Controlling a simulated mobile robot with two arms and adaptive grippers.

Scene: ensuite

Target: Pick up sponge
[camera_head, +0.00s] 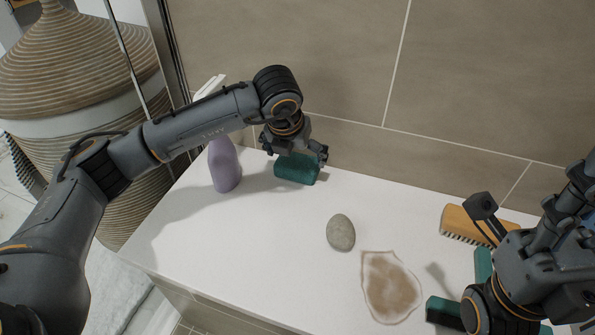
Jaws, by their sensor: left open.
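A dark teal sponge (296,170) lies on the white counter (280,235), close to the tiled back wall. My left gripper (296,153) is open and right at the sponge, with its fingers at the sponge's upper edge. I cannot tell whether they touch it. My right gripper (500,225) is at the right edge of the view, above the counter, and its finger opening is not clear.
A purple spray bottle (224,165) stands left of the sponge, behind my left arm. A grey stone (341,232) and a brown stain (391,287) are mid-counter. A wooden brush (463,225) and teal object (443,312) lie right. A woven basket (75,60) stands left.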

